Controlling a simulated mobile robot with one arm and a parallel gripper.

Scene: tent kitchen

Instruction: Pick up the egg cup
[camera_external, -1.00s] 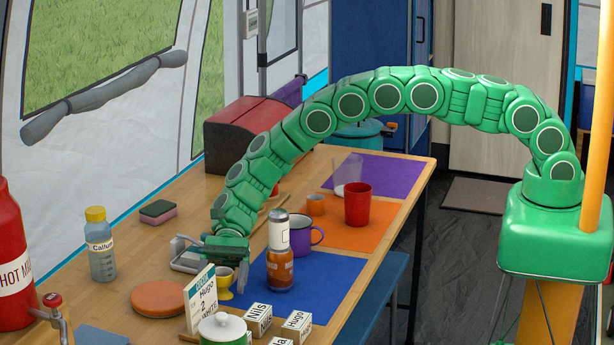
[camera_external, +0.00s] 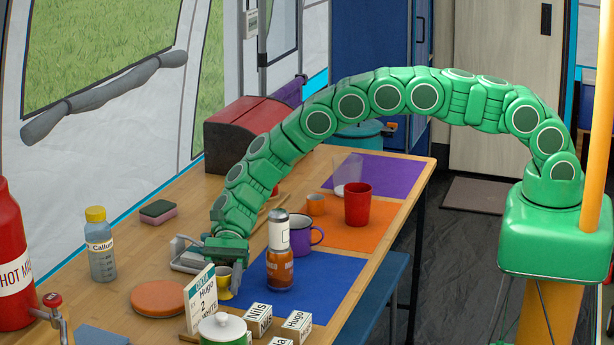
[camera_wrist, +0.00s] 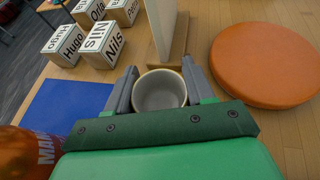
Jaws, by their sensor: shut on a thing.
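The yellow egg cup (camera_external: 223,284) stands on the wooden table, just behind a small upright card, which hides part of it. In the wrist view the egg cup (camera_wrist: 160,92) shows its pale round bowl from above, and it looks empty. My gripper (camera_external: 227,273) is down at the egg cup. In the wrist view the two grey fingers of my gripper (camera_wrist: 159,76) are on either side of the bowl, shut on it. The foot of the egg cup is hidden in the wrist view. I cannot tell any lift off the table.
The upright card (camera_external: 200,301) is close beside the egg cup. A jar (camera_external: 280,270) stands on the blue mat (camera_external: 335,272) to the right, near a purple mug (camera_external: 300,240). Name blocks (camera_external: 297,324) and a lidded pot (camera_external: 222,331) are in front. An orange disc (camera_external: 159,298) lies left.

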